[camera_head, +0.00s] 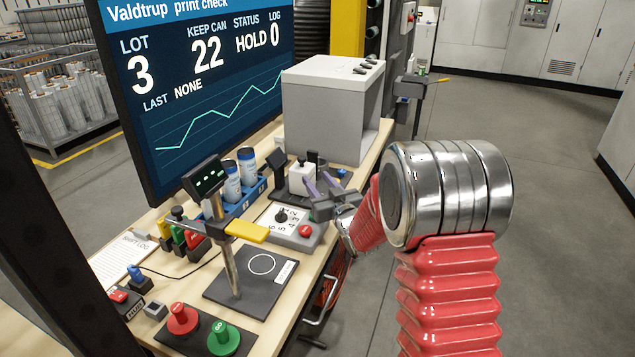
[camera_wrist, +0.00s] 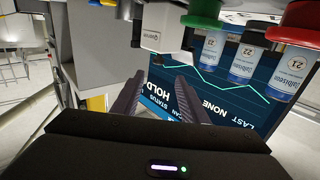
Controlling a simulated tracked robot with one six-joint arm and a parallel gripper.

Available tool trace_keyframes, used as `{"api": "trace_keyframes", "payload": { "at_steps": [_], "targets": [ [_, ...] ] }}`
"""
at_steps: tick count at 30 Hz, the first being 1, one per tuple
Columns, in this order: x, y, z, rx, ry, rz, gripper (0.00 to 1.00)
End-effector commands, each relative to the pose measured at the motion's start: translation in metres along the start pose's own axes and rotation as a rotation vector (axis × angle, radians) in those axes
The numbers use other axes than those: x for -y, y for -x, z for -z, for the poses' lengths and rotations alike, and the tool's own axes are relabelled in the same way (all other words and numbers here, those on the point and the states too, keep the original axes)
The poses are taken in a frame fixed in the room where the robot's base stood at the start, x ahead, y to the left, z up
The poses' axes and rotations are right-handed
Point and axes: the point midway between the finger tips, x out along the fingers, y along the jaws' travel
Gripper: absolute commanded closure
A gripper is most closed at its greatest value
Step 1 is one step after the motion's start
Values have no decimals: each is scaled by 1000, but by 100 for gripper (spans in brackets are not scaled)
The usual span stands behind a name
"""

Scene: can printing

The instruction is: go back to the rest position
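My gripper (camera_head: 317,178) is over the right side of the workbench, at the end of my red-sleeved arm with its silver joint. Its two dark purple fingers stand apart with nothing between them, as the wrist view (camera_wrist: 161,77) shows. In the head view the fingers are close to a small white block-shaped device (camera_head: 301,181) and above the grey dial box (camera_head: 305,233); I cannot tell whether they touch either. The wrist view is upside down, with the monitor screen (camera_wrist: 225,92) beyond the fingers.
The workbench (camera_head: 165,265) also holds a blue rack (camera_head: 243,206) with printed cans (camera_head: 248,166), a post with a small display (camera_head: 207,177), a dark pad (camera_head: 246,286), red (camera_head: 183,319) and green (camera_head: 223,338) knobs, and a grey box (camera_head: 325,110). Open floor (camera_head: 540,180) lies to the right.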

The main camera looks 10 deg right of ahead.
Motion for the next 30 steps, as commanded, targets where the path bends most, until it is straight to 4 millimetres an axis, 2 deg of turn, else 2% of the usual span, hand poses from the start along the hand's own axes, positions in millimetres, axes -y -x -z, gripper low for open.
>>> {"api": "trace_keyframes", "payload": {
  "at_steps": [8, 14, 23, 30],
  "targets": [
    [0, 6, 12, 35, 11, -21, 60],
    [-1, 25, 32, 127, 26, -71, 60],
    [-1, 72, 55, 286, 35, -147, 60],
    [5, 119, 68, 413, 27, -194, 60]
  ]
}}
